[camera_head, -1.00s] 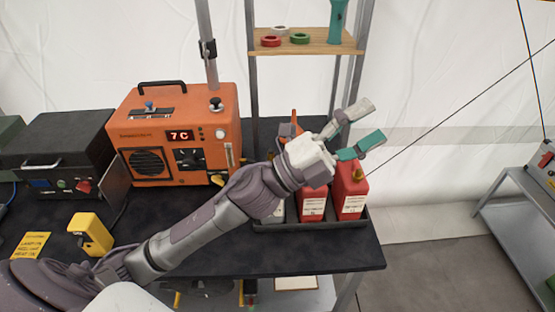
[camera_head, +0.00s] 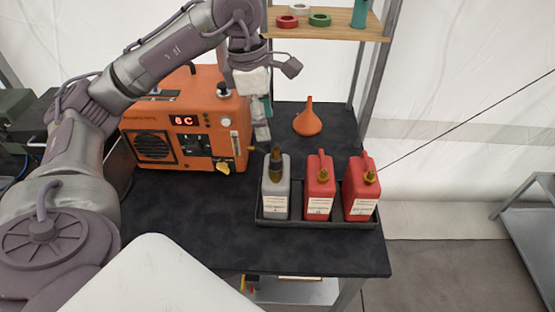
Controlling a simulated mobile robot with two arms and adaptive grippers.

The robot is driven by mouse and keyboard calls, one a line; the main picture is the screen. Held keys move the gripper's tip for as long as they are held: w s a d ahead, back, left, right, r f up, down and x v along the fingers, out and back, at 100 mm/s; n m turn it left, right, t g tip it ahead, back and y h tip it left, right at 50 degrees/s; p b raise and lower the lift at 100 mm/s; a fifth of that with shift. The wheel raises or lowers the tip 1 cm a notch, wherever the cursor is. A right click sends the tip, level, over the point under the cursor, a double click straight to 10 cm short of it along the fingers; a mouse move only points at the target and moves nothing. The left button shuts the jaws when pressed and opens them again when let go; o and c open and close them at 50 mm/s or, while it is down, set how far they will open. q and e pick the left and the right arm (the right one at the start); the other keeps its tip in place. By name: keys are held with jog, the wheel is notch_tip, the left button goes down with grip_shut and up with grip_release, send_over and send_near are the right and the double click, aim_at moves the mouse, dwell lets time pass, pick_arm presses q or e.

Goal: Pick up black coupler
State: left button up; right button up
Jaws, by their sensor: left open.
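A dark fitting (camera_head: 276,161), which looks like the black coupler, sits upright on top of the grey jug (camera_head: 276,195). The jug stands at the left end of a black tray (camera_head: 330,222) on the dark table. My left gripper (camera_head: 261,124) hangs down from above, just behind and a little left of the fitting in the picture. Its jaws are open and seen nearly edge-on, with nothing visible between them. They appear apart from the fitting, though the depth gap is hard to judge. My right gripper is not in view.
Two red jugs (camera_head: 319,190) (camera_head: 361,188) stand beside the grey jug. An orange funnel (camera_head: 307,120) stands behind them. An orange heater unit (camera_head: 190,128) is at left. A wooden shelf (camera_head: 335,22) holds rings above. The front table surface is clear.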

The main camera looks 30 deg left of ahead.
aim_at(275, 156)
pick_arm(q)
jog(key=f, duration=0.4)
jog(key=d+f+p, duration=0.1)
jog(key=f, duration=0.1)
jog(key=shift+w+f, duration=0.25)
jog(key=f+p, duration=0.2)
jog(key=f, duration=0.1)
jog(key=w+f, duration=0.1)
jog(key=shift+d+f+p, duration=0.3)
jog(key=shift+f+p, duration=0.05)
jog(key=shift+p, duration=0.05)
jog(key=shift+f, duration=0.3)
grip_shut()
